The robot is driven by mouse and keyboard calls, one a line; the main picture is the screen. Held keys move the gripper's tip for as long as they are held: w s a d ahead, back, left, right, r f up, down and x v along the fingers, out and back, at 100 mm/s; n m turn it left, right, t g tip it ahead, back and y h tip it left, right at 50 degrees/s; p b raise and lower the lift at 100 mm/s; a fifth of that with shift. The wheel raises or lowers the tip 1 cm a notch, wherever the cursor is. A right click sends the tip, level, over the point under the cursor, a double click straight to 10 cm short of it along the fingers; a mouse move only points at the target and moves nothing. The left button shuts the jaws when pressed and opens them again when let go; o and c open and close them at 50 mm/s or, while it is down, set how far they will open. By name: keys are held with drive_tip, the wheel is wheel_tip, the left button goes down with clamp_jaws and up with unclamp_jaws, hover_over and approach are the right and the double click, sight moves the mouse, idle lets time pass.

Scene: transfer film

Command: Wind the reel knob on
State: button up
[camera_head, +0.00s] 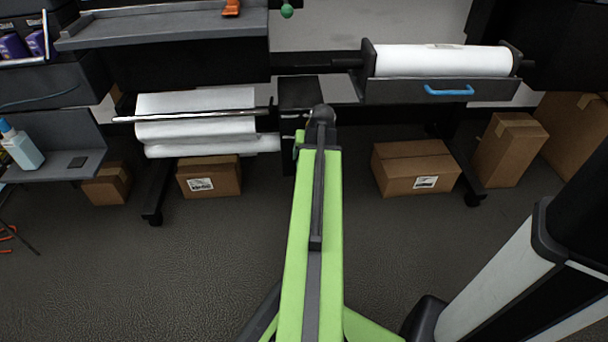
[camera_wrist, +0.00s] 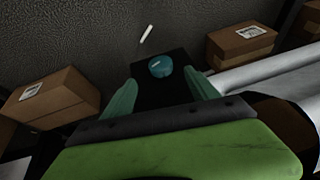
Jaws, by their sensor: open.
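The reel knob (camera_wrist: 160,66) is a round teal knob with a pale line across its face, on a black panel (camera_wrist: 157,95) in the wrist view. My gripper (camera_wrist: 159,79) is open, with one teal finger to each side of the knob and clear gaps between. Whether the fingertips reach the knob's depth I cannot tell. In the head view my green arm points at a black housing (camera_head: 299,93) between the two roll stations; the knob and my fingers are hidden there.
A white film roll (camera_head: 440,60) lies in a dark holder with a blue handle (camera_head: 449,91). White rolls (camera_head: 200,125) hang at left. Cardboard boxes (camera_head: 415,166) stand on the floor. A small white rod (camera_wrist: 147,34) shows beyond the knob.

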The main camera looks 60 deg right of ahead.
drive_tip(key=b+x, duration=0.7)
drive_tip(key=x, duration=0.2)
drive_tip(key=shift+f, duration=0.2)
drive_tip(key=shift+w, duration=0.1)
drive_tip(key=shift+c, duration=0.2)
drive_tip(key=c, duration=1.3)
drive_tip(key=t+y+b, duration=0.2)
drive_tip(key=t, duration=0.1)
drive_tip(key=shift+s+d+m+b, duration=0.15)
drive_tip(key=shift+s+m+b, duration=0.05)
drive_tip(key=shift+m+b, duration=0.2)
